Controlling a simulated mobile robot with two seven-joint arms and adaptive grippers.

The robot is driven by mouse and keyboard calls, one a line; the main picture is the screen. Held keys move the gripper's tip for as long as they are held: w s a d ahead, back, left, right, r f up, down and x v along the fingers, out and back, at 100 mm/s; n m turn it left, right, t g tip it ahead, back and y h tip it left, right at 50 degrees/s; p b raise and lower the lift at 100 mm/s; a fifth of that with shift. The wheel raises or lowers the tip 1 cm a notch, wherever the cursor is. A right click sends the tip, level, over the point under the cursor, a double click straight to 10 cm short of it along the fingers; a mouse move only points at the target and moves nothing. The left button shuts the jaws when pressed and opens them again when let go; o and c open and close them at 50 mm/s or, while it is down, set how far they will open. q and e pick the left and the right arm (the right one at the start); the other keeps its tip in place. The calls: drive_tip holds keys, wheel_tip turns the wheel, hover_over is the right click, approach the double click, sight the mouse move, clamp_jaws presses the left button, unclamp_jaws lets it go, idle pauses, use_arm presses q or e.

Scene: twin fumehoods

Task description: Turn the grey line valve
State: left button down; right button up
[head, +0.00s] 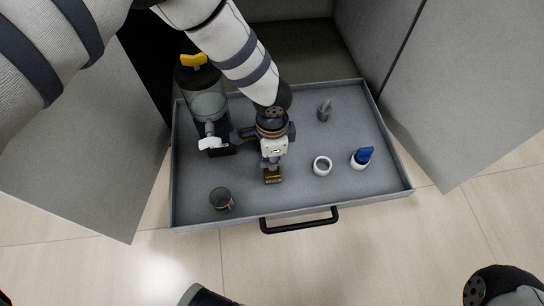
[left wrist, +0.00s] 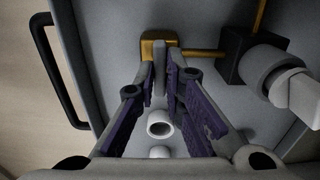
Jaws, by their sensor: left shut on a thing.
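The line valve shows as a small brass body (head: 273,176) near the front middle of the drawer tray, and at the top of the left wrist view (left wrist: 150,48). A grey lever (left wrist: 160,62) stands on it. My left gripper (head: 272,163) reaches down over the valve. In the left wrist view its fingertips (left wrist: 162,72) are closed around the grey lever. The gripper covers most of the valve in the head view. A brass pipe (left wrist: 205,53) runs from the valve to a dark block (left wrist: 238,60) with a white tap. My right gripper is not in view.
The grey tray (head: 360,188) has a black front handle (head: 300,222). A yellow-capped vessel (head: 208,104) stands left of my gripper. A dark cup (head: 221,200), a white ring-shaped cup (head: 322,166), a blue-capped bottle (head: 361,158) and a small grey item (head: 324,110) stand around.

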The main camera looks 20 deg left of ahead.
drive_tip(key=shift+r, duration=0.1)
use_arm(q)
drive_tip(key=n+p, duration=0.2)
drive_tip(key=shift+r+n, duration=0.15)
drive_tip(key=shift+n, duration=0.25)
drive_tip(key=n+p, duration=0.2)
drive_tip(key=n, duration=0.3)
drive_tip(key=shift+n, duration=0.3)
drive_tip(key=n, duration=0.4)
drive_tip(key=shift+p, duration=0.4)
drive_tip(key=shift+f+n, duration=0.2)
drive_tip(key=shift+n, duration=1.8)
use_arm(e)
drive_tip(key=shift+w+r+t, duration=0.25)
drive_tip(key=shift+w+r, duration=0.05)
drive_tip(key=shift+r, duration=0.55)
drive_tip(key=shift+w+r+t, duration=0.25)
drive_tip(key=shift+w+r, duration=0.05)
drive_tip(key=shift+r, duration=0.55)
use_arm(q)
drive_tip(key=c, duration=1.7)
unclamp_jaws()
